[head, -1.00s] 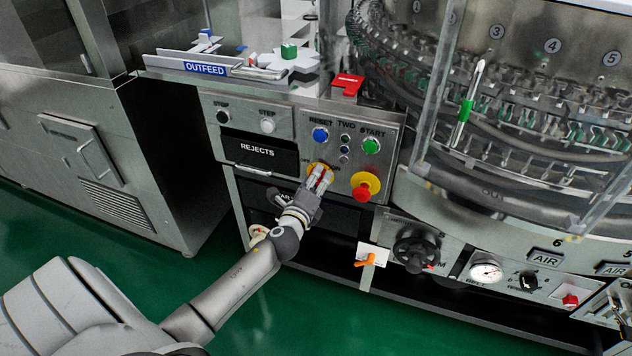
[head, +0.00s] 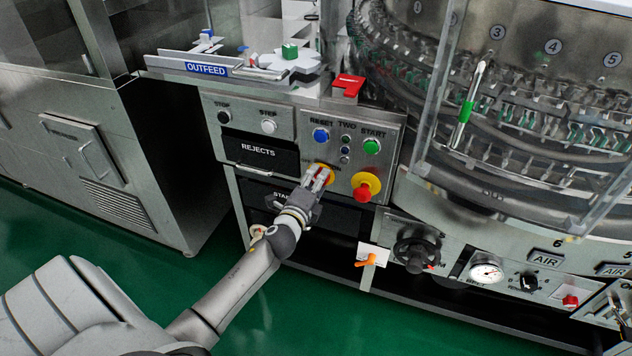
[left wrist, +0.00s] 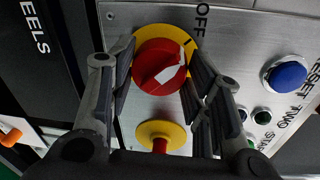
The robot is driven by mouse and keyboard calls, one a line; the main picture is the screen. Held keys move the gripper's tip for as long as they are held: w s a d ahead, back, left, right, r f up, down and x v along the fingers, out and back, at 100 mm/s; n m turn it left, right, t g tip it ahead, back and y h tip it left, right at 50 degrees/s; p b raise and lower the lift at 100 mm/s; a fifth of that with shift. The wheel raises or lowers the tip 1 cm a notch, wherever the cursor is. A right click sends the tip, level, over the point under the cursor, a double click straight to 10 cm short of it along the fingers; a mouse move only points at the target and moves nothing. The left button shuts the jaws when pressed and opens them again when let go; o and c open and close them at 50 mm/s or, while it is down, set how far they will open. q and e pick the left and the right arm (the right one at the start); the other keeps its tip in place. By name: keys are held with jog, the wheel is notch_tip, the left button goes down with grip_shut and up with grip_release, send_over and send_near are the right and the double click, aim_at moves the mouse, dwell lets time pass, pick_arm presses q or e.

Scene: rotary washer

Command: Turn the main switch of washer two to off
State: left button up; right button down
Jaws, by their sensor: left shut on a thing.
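The main switch of washer two is a red rotary knob on a round yellow plate (head: 327,166), on the steel panel (head: 384,140) marked TWO. In the left wrist view the red knob (left wrist: 155,62) sits between my finger pads, with a white patch on its right side. The word OFF (left wrist: 201,16) is printed on the panel just above and right of the plate. My left gripper (head: 319,178) is shut on the knob and hides most of it in the head view. My right gripper is not in view.
A red mushroom button (head: 362,193) on a yellow base is close right of the switch. Blue reset (head: 321,135) and green start (head: 372,146) buttons sit above. A clear guard (head: 440,120) stands to the right. An orange-handled valve (head: 368,260) is below.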

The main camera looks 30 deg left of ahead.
pick_arm(q)
jog(key=shift+r, duration=0.1)
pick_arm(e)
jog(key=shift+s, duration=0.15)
pick_arm(q)
jog(key=o, duration=1)
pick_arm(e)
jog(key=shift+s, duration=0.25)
pick_arm(q)
jog(key=v, duration=1.2)
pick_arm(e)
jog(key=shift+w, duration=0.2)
